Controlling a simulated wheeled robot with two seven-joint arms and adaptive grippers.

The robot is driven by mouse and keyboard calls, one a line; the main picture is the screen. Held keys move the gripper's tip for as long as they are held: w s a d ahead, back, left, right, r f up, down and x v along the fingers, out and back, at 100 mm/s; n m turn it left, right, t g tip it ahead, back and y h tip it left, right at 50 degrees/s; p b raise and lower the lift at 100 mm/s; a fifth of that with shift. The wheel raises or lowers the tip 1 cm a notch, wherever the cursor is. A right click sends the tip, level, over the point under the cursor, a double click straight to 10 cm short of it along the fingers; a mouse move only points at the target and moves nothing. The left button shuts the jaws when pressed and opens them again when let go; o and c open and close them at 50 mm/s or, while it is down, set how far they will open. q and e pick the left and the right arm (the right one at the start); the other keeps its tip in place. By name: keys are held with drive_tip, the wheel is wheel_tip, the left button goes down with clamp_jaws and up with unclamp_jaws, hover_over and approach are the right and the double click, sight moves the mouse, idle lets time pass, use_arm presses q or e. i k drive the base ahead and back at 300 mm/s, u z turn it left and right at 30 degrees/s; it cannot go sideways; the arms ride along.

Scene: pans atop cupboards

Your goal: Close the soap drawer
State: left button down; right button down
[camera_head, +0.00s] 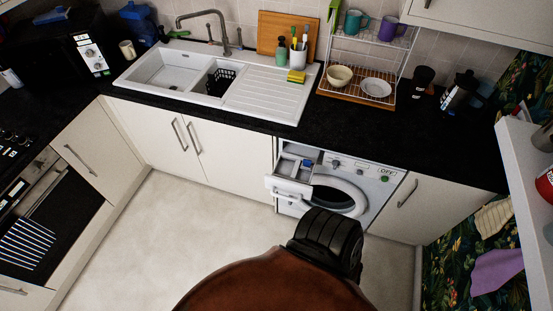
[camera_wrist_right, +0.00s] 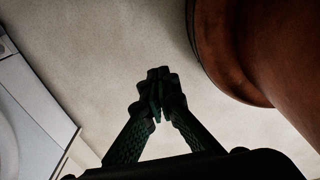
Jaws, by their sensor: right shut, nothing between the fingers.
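The soap drawer (camera_head: 288,187) is pulled out from the upper left of the white washing machine (camera_head: 380,190) in the head view. Its open top shows compartments with a blue piece inside, and its white front stands clear of the machine. My right gripper (camera_wrist_right: 158,92) shows in the right wrist view, with its dark fingers together and nothing between them, above the pale floor. It is apart from the drawer, which I cannot make out in that view. My left gripper is not in view.
The round washer door (camera_head: 338,196) is beside and below the drawer. The black worktop (camera_head: 240,122) overhangs the machine. Cupboards stand on both sides, and the pale floor (camera_head: 170,225) is clear to the left. A white panel (camera_wrist_right: 38,100) is at the wrist view's left.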

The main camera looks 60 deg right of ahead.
sight(289, 176)
drive_tip(key=i, duration=1)
drive_tip(key=z, duration=1.85)
